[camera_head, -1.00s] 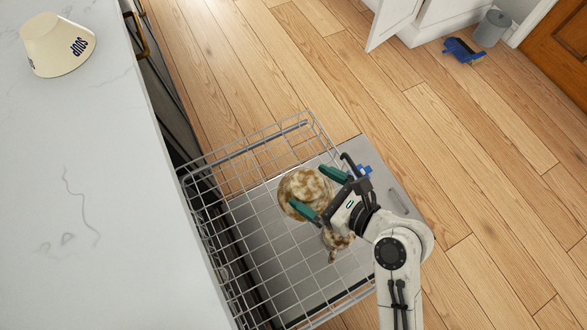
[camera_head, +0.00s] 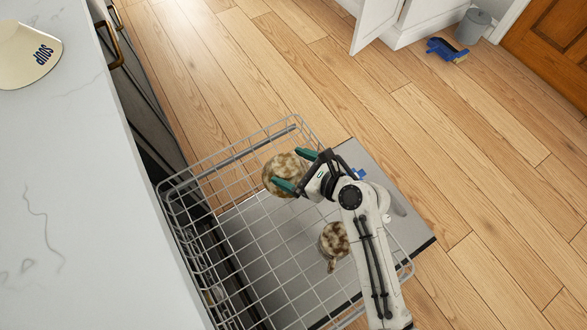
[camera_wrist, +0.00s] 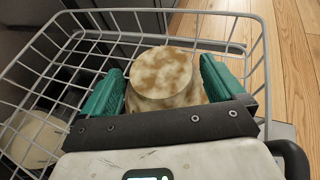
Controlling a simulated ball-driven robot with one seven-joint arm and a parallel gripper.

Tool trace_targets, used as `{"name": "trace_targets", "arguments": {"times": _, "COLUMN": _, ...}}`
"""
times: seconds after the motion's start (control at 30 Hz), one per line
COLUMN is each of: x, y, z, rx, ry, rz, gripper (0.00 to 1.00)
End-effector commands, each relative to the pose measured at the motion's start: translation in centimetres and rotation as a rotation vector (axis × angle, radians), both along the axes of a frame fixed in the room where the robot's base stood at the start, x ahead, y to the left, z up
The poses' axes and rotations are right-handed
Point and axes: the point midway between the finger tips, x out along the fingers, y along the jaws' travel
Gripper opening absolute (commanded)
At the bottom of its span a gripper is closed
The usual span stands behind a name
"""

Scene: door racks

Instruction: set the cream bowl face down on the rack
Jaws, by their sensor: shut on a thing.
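A mottled cream-and-brown bowl (camera_head: 283,176) is between the green fingers of my gripper (camera_head: 297,169), which is shut on it. In the wrist view the bowl (camera_wrist: 163,78) shows its small round base towards the camera and widens below, so it is face down. The wire rack (camera_head: 229,157) is under and around the bowl. I cannot tell whether the bowl's rim touches the wires.
A mottled mug (camera_head: 334,240) is in the rack's nearer right part, beside my arm. The rack's left and near parts look empty. The open grey door (camera_head: 412,238) lies below. The counter edge (camera_head: 140,170) borders the rack's left. A pale round thing (camera_wrist: 30,140) shows at the lower left.

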Motion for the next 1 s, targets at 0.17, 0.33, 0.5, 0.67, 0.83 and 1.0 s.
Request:
{"name": "trace_targets", "arguments": {"times": 0.17, "x": 0.1, "y": 0.0, "z": -0.7, "rx": 0.001, "ry": -0.004, "rz": -0.001, "gripper": 0.53}}
{"name": "trace_targets", "arguments": {"times": 0.33, "x": 0.1, "y": 0.0, "z": -0.8, "rx": 0.001, "ry": -0.003, "rz": -0.001, "gripper": 0.53}}
{"name": "trace_targets", "arguments": {"times": 0.5, "x": 0.0, "y": 0.0, "z": -1.0, "rx": 0.0, "ry": -0.002, "rz": -0.001, "gripper": 1.0}}
{"name": "trace_targets", "arguments": {"times": 0.67, "x": 0.0, "y": 0.0, "z": -1.0, "rx": 0.0, "ry": -0.002, "rz": -0.001, "gripper": 1.0}}
{"name": "trace_targets", "arguments": {"times": 0.83, "x": -0.3, "y": -0.6, "z": -0.5, "rx": 0.001, "ry": -0.001, "rz": -0.003, "gripper": 1.0}}
{"name": "trace_targets", "arguments": {"times": 1.0, "x": -1.8, "y": -2.9, "z": 0.7, "rx": 0.001, "ry": 0.001, "rz": -0.005, "gripper": 1.0}}
